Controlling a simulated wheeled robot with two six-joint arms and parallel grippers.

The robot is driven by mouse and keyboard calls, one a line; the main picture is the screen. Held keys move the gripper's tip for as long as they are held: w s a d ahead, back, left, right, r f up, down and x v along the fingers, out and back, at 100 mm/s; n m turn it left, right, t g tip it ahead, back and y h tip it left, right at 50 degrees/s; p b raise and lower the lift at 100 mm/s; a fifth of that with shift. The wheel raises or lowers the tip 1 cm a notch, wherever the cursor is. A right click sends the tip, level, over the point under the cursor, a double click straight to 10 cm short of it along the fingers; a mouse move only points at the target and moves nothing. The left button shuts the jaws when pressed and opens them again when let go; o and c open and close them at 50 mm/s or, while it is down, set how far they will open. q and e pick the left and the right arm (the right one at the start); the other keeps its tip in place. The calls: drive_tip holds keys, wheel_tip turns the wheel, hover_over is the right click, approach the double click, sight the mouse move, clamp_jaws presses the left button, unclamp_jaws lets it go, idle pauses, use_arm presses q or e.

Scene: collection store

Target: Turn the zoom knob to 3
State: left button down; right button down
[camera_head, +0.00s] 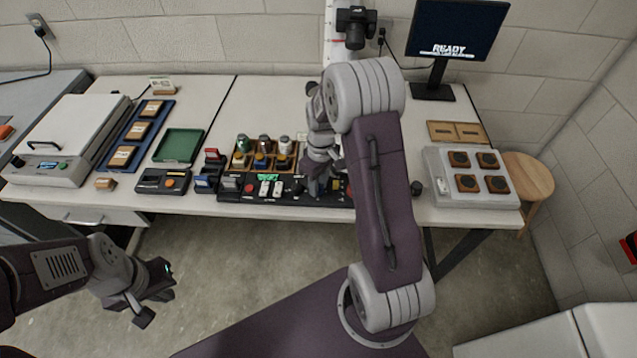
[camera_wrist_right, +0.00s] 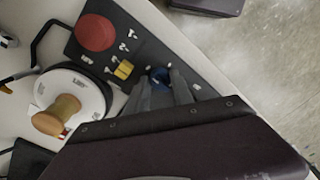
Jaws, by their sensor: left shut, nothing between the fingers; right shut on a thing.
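The black control panel (camera_head: 290,200) lies along the front of the table; it also fills the upper middle of the right wrist view (camera_wrist_right: 205,72). There it carries a large red button (camera_wrist_right: 96,32), a yellow knob (camera_wrist_right: 123,69) and a blue knob (camera_wrist_right: 160,76). My right gripper (camera_wrist_right: 163,86) is shut on the blue knob, one finger on each side. The labels and scale marks around the knobs are too small to read. In the head view my right gripper (camera_head: 313,188) is over the panel. My left gripper (camera_head: 152,295) is shut and empty, away from the table.
A monitor (camera_head: 455,30) reads READY. A camera (camera_head: 355,25) hangs above the table. A green tray (camera_head: 180,145) and a grey box with dark tiles (camera_head: 447,197) stand at the sides.

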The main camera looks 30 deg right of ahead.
drive_tip(key=m+p, duration=0.2)
drive_tip(key=m, duration=0.1)
drive_tip(key=shift+r, duration=0.2)
drive_tip(key=m+p, duration=0.3)
drive_tip(key=m, duration=0.2)
drive_tip(key=shift+m, duration=0.3)
drive_tip(key=m+p, duration=0.2)
drive_tip(key=m, duration=0.2)
drive_tip(key=shift+s+t+p, duration=0.1)
drive_tip(key=shift+t+p, duration=0.2)
drive_tip(key=shift+p, duration=0.1)
drive_tip(key=shift+f+m+p, duration=0.1)
drive_tip(key=shift+m+p, duration=1)
drive_tip(key=shift+m, duration=1.1)
drive_tip(key=c, duration=1.1)
unclamp_jaws()
